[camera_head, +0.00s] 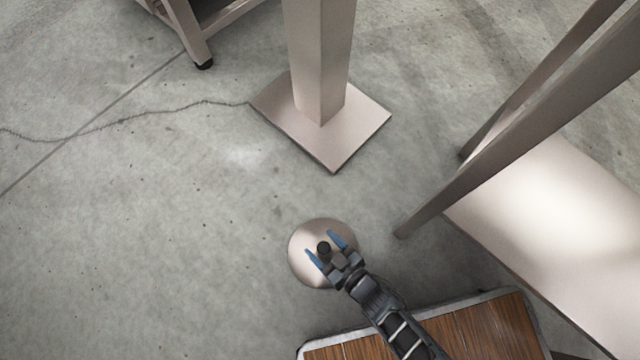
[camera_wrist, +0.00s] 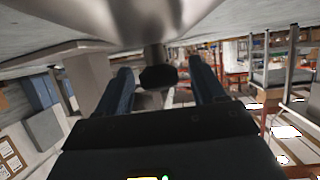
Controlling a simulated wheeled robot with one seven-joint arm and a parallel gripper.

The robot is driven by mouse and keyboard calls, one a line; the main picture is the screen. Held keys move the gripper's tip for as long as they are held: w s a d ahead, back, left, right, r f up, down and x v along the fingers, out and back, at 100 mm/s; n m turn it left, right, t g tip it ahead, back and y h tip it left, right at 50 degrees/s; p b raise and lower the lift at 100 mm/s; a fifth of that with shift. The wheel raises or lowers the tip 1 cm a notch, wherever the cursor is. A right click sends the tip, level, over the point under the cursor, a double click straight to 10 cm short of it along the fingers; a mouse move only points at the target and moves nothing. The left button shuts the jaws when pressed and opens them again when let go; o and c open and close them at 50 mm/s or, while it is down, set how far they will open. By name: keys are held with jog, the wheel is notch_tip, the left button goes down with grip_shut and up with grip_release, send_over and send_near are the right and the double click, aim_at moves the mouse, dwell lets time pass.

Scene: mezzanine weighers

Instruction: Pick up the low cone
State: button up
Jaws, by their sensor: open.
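The low cone (camera_head: 305,274) is a round, pale metallic piece with a dark knob (camera_head: 323,248) at its middle, standing on the concrete floor. My gripper (camera_head: 325,244) is open, with its two blue fingers on either side of the knob in the head view. In the wrist view, the cone's shiny underside or flank (camera_wrist: 130,22) fills the top, and the dark knob (camera_wrist: 157,76) sits between the spread fingers (camera_wrist: 160,88). I cannot tell whether a finger touches the knob.
A square metal post on a base plate (camera_head: 345,145) stands behind the cone. A slanted metal frame (camera_head: 500,130) and a pale panel (camera_head: 560,220) are at right. A wood-topped platform (camera_head: 480,330) is in front. The floor to the left is clear except for a thin crack.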

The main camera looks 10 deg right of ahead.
jog(key=shift+c, duration=0.4)
grip_shut()
dwell(0.4)
